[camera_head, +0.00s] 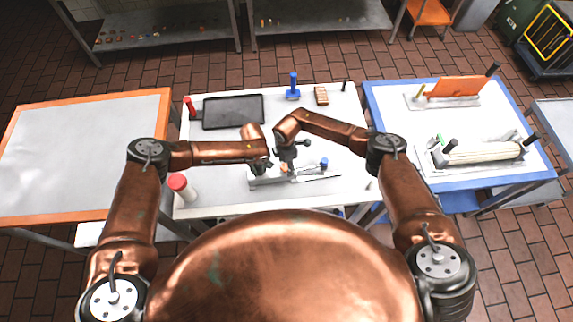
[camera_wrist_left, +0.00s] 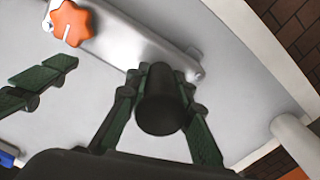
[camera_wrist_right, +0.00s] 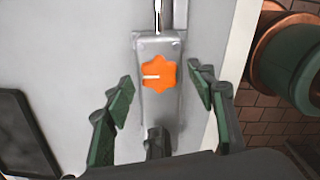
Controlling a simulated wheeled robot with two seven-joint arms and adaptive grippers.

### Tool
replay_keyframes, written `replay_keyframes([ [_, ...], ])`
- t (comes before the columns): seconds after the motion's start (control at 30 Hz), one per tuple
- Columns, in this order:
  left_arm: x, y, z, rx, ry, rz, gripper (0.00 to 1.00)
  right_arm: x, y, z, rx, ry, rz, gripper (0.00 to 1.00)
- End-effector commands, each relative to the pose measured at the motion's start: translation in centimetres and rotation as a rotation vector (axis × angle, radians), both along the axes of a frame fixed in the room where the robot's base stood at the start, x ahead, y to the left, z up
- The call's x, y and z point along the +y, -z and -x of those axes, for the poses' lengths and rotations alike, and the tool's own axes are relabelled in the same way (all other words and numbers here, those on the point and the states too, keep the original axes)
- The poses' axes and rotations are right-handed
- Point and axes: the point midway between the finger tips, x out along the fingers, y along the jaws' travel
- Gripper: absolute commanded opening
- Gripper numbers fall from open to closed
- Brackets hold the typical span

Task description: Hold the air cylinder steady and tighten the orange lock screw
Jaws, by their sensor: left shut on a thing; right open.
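The air cylinder appears as a grey metal body (camera_head: 262,182) on the middle table, also in the left wrist view (camera_wrist_left: 135,42) and right wrist view (camera_wrist_right: 147,115). A dark round post (camera_wrist_left: 160,105) stands at one end of it. My left gripper (camera_wrist_left: 158,85) is shut on this post, its green fingers on either side. The orange lock screw (camera_wrist_right: 158,75), a star-shaped knob with a white mark, sits on the body; it shows in the left wrist view (camera_wrist_left: 72,22). My right gripper (camera_wrist_right: 165,95) is open above the body, its fingers apart on either side, not touching the screw.
A dark tray (camera_head: 233,112) lies at the table's back left. A red-capped white bottle (camera_head: 183,187) stands at the front left, and a blue-handled tool (camera_head: 293,88) at the back. The blue-edged right table (camera_head: 480,120) holds other fixtures; the orange-edged left table (camera_head: 80,150) is bare.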

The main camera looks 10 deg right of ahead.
Motion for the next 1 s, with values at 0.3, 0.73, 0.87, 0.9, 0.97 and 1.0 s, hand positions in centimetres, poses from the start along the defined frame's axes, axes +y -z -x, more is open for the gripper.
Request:
replay_keyframes([
  [0.3,0.1,0.1,0.1,0.002,0.0,-0.002,0.0,-0.1,-5.6,-0.2,-0.005,-0.001,-0.002,0.51],
  [0.73,0.1,0.1,0.1,0.002,0.0,-0.002,0.0,-0.2,-11.5,-0.1,-0.002,0.001,0.0,0.51],
  [0.87,0.1,0.1,0.1,0.002,0.0,-0.002,0.0,-0.1,-11.8,-0.1,0.0,0.001,0.001,0.51],
  [0.9,0.1,0.1,0.1,0.002,0.0,-0.002,0.0,-0.1,-11.8,-0.1,0.0,0.001,0.001,0.51],
  [0.97,0.1,0.1,0.1,0.002,0.0,-0.002,0.0,-0.1,-11.8,-0.1,0.0,0.002,0.001,0.51],
  [1.0,0.1,0.1,0.1,0.002,0.0,-0.002,0.0,-0.1,-11.8,-0.1,0.0,0.002,0.001,0.51],
])
